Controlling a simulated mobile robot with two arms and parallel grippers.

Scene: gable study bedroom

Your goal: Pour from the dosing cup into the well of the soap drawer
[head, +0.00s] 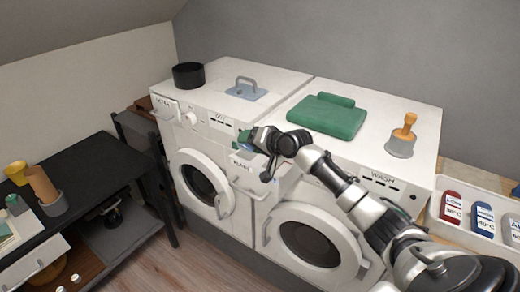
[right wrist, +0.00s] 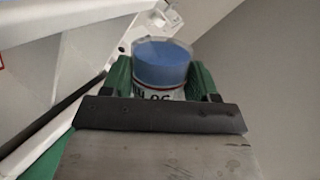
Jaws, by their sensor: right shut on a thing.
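My right gripper (head: 257,142) reaches in from the right, in front of the washing machine's upper left corner. In the right wrist view its green fingers are shut on the dosing cup (right wrist: 161,68), a clear cup with blue contents and dark print on a white band. The cup looks upright or nearly so; in the head view I cannot make it out clearly. The white soap drawer (head: 254,184) stands out from the front, below the gripper. It seems to show in the right wrist view (right wrist: 150,22), beyond the cup. Its well is not clear. My left gripper is not in view.
A folded green towel (head: 327,117) and a grey pot with an orange-handled tool (head: 401,144) lie on the washer (head: 377,110). A black bowl (head: 188,76) stands on the left machine. A white tray (head: 463,228) with red and blue containers is at right. A black table (head: 95,165) stands left.

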